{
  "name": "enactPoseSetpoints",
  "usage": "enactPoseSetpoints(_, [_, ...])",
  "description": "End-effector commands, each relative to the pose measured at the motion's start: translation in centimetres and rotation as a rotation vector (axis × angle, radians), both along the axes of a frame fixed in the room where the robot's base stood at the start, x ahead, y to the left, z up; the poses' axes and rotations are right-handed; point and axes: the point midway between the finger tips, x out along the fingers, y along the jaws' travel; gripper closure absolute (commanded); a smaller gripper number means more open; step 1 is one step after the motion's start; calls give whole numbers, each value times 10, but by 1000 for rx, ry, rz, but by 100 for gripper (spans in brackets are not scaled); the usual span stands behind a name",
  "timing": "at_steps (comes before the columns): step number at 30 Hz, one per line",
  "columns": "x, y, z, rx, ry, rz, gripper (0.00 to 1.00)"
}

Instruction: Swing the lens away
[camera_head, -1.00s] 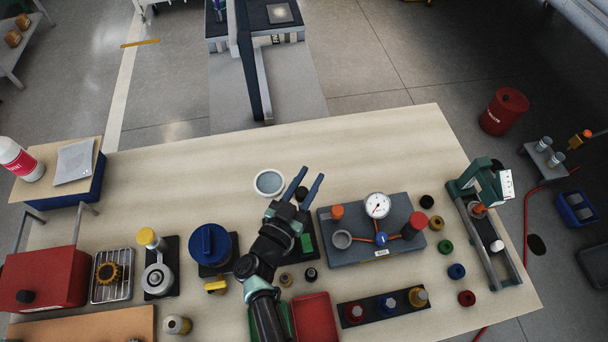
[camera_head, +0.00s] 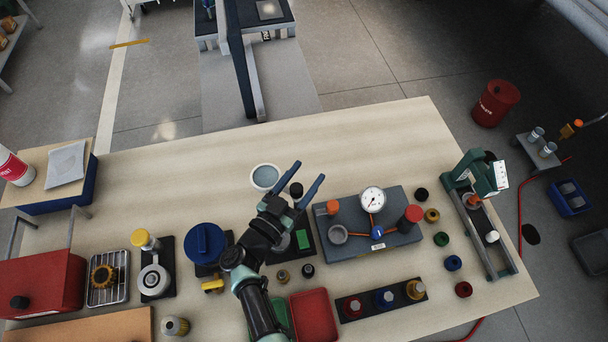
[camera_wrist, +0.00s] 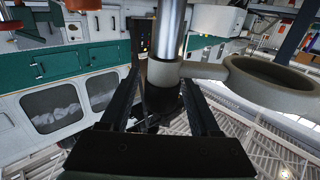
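The lens (camera_head: 265,177) is a round pale glass in a light ring, left of my gripper in the head view. In the wrist view its thick grey ring (camera_wrist: 282,80) sits at the right, joined by a short arm to a collar on an upright metal post (camera_wrist: 172,30). The post's dark top (camera_head: 296,188) shows between my fingers in the head view. My gripper (camera_head: 304,175) is open, and in the wrist view its two fingers (camera_wrist: 160,80) lie on either side of the post and collar. I cannot tell whether they touch it. The stand's dark base with a green plate (camera_head: 303,239) is partly hidden by my arm.
A grey gauge block (camera_head: 345,214) stands close to the right. A blue round lid (camera_head: 205,243) is to the left, and a red tray (camera_head: 312,312) is in front. The bench top (camera_head: 190,180) behind and left of the lens is clear.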

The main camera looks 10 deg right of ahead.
Motion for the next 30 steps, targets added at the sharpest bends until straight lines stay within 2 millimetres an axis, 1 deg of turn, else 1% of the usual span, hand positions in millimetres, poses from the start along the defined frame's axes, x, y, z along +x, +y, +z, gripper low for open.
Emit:
enactPoseSetpoints(9, [0,1,1,-1,-1,1,34])
enactPoseSetpoints(14, [-11,12,0,1,-1,4,34])
enactPoseSetpoints(24, [-63,64,-1,0,0,7,34])
enactPoseSetpoints(27, [-76,76,-1,-1,1,4,34])
enactPoseSetpoints(30, [-84,85,0,1,-1,3,34])
